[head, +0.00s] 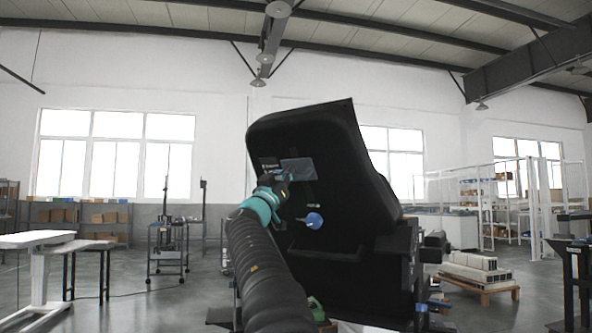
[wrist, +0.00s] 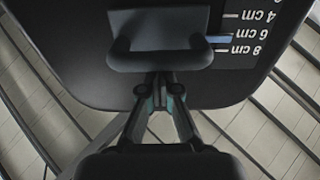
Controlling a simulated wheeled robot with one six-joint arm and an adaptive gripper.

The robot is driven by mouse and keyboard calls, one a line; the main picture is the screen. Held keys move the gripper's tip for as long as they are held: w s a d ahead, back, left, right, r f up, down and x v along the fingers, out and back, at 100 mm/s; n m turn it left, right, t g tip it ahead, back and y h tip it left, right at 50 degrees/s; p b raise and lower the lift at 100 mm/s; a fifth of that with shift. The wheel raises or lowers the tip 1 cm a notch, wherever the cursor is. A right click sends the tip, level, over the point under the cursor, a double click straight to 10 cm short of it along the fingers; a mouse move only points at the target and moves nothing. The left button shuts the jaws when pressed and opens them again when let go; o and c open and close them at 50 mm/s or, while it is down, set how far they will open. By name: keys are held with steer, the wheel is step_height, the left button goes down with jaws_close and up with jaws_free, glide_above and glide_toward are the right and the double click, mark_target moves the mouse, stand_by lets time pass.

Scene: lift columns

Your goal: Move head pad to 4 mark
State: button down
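A large black panel (head: 330,140) stands tilted in the middle of the head view. In the wrist view it carries upside-down white marks (wrist: 250,33) reading 4, 6 and 8 cm. A black head pad handle (wrist: 155,58) lies across the panel. A blue pointer (wrist: 218,40) at its right end sits between the 6 and 8 lines, nearer the 6. My gripper (wrist: 160,76) is at the handle's lower edge, its fingers close together. Their tips are partly hidden, so I cannot tell whether they grip the handle. In the head view my gripper (head: 285,178) is small against the panel.
A blue round knob (head: 314,220) sticks out of the panel just right of my arm. A white table (head: 38,240) stands at the left, and a loaded pallet (head: 478,280) lies at the right. Open floor shows on the left.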

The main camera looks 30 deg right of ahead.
steer(key=shift+w+d+f+b, duration=0.2)
steer(key=shift+d+f+b, duration=0.15)
steer(key=shift+f, duration=0.15)
steer(key=shift+w+d+f+b, duration=0.2)
steer(key=shift+f+b, duration=0.1)
steer(key=shift+f, duration=0.15)
stand_by(0.6)
steer(key=shift+r, duration=0.1)
steer(key=shift+s+a+r, duration=0.3)
steer(key=shift+a+r, duration=0.1)
steer(key=shift+r, duration=0.2)
steer(key=shift+a+f, duration=0.1)
stand_by(0.4)
steer(key=b+v, duration=0.8)
steer(key=b, duration=0.1)
steer(key=shift+s+a+f+b, duration=0.2)
steer(key=shift+a+b, duration=0.1)
stand_by(0.4)
stand_by(0.9)
